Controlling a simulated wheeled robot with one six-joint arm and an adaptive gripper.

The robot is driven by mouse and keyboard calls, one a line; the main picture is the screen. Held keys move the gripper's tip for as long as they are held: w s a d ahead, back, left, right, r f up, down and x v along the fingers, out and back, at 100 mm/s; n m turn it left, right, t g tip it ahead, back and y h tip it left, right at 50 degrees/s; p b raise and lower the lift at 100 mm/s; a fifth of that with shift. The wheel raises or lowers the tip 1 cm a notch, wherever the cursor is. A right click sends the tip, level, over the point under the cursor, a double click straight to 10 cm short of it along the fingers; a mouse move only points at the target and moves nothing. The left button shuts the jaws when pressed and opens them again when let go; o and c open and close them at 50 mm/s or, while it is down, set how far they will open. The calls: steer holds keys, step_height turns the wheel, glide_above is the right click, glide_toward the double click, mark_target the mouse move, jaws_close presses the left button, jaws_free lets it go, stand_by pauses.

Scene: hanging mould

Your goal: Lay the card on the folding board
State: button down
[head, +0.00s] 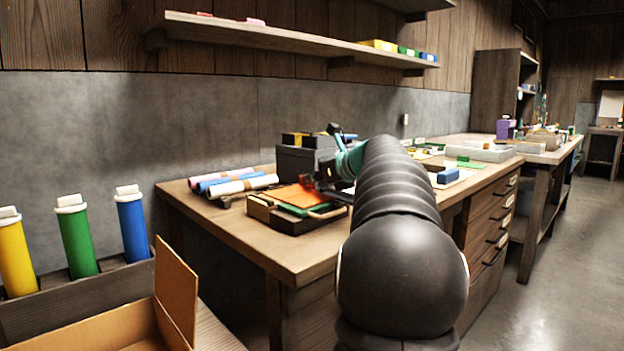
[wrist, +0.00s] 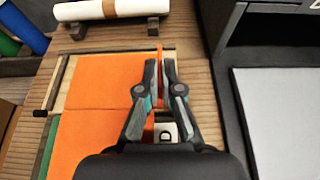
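An orange card (head: 296,196) with creases lies flat over the folding board (head: 262,211). In the wrist view the card (wrist: 88,130) covers much of the wood-edged board (wrist: 57,84). A narrow orange strip stands upright at the card's right edge. My gripper (wrist: 161,72) has its fingers close on both sides of this strip and appears shut on it. In the head view my gripper (head: 318,184) is at the card's right side, partly hidden by my arm. I cannot tell whether the card rests fully on the board.
A green sheet (head: 303,210) shows beneath the card. Rolled tubes (head: 240,187) lie left of the board, and a dark grey box (head: 298,160) stands behind it. A grey panel (wrist: 280,115) lies at right in the wrist view. The table's front left corner is clear.

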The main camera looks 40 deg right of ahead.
steer(key=shift+f, duration=0.1)
steer(key=c, duration=1.2)
jaws_free()
steer(key=shift+c, duration=0.2)
steer(key=shift+s, duration=0.1)
steer(key=a+v, duration=0.1)
steer(key=v, duration=1)
steer(key=shift+s+d, duration=0.4)
steer(key=shift+d, duration=0.1)
